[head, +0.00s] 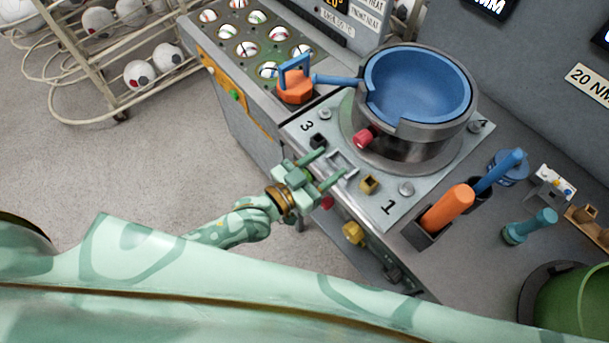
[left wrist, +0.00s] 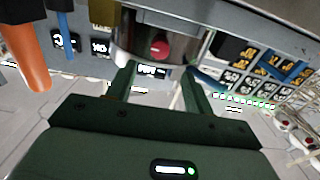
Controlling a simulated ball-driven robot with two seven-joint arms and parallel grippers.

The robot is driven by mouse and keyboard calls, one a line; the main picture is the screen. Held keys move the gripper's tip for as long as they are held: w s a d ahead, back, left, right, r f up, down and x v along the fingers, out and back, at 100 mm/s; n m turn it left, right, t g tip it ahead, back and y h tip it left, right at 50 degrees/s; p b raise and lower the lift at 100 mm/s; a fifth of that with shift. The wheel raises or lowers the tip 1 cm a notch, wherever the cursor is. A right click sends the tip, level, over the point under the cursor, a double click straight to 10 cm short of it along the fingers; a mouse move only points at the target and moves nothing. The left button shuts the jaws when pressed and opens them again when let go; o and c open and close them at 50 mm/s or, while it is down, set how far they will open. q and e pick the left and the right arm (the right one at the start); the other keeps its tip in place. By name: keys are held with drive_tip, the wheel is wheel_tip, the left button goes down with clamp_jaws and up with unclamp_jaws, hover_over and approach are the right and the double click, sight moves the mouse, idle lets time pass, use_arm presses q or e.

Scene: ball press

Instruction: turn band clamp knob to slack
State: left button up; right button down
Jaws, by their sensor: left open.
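The band clamp (head: 408,131) is a grey metal ring around the blue bowl (head: 415,85) on the press plate. Its red knob (head: 364,138) sticks out at the front left of the ring. The knob also shows in the left wrist view (left wrist: 159,48), above the space between the fingertips. My left gripper (head: 325,168) is open and empty, over the near left edge of the plate, short of the knob and apart from it. In the left wrist view its two fingers (left wrist: 158,78) stand apart. My right gripper is not in view.
A grey square bracket (head: 342,164) and a small brass block (head: 369,184) sit on the plate near my gripper. An orange handle (head: 447,209) stands in a holder at the right.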

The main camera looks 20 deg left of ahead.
use_arm(q)
drive_tip(key=v, duration=0.6)
drive_tip(key=shift+s+f, duration=0.1)
idle(0.3)
